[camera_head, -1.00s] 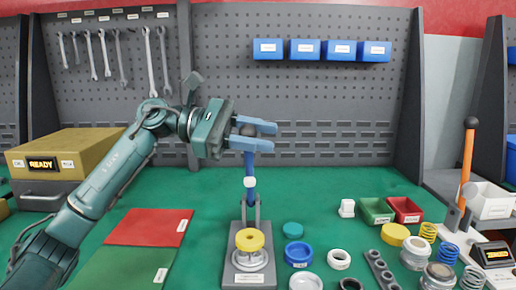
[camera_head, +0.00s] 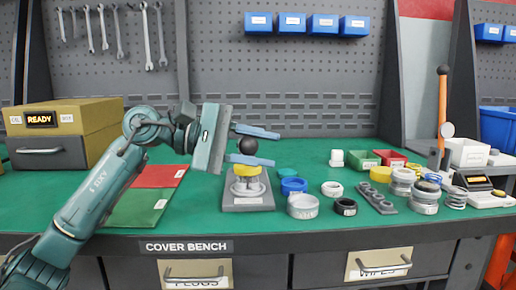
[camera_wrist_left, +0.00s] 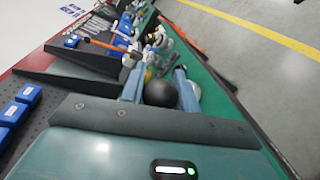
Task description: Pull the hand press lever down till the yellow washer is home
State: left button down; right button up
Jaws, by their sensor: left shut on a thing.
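The hand press (camera_head: 250,204) stands on the green bench top with a grey base. The yellow washer (camera_head: 247,170) sits on top of the press's pale round fitting; its upper part is partly hidden by my lower finger. My left gripper (camera_head: 258,146) is shut on the black ball knob (camera_head: 247,146) of the press lever, just above the washer in the head view. The wrist view also shows the knob (camera_wrist_left: 160,93) between my two blue fingers. The lever's shaft is mostly hidden behind the knob and fingers. My right gripper is not in view.
Several rings and caps, including a blue one (camera_head: 293,186) and a white one (camera_head: 303,206), lie right of the press. Red (camera_head: 158,176) and green mats lie at left beside a tan box (camera_head: 75,122). An orange-handled lever (camera_head: 442,105) stands at far right.

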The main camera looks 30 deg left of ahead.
pick_arm(q)
jog(key=shift+s+f+b, duration=0.1)
jog(key=shift+f+b, duration=0.2)
jog(key=shift+f, duration=0.35)
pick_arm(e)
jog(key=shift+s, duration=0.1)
pick_arm(q)
jog(key=c, duration=1.1)
grip_release()
jog(key=shift+o, duration=0.2)
jog(key=v, duration=1.3)
jog(key=shift+b, duration=0.3)
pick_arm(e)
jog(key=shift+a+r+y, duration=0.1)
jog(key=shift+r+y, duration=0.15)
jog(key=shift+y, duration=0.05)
pick_arm(q)
jog(key=shift+a, duration=0.1)
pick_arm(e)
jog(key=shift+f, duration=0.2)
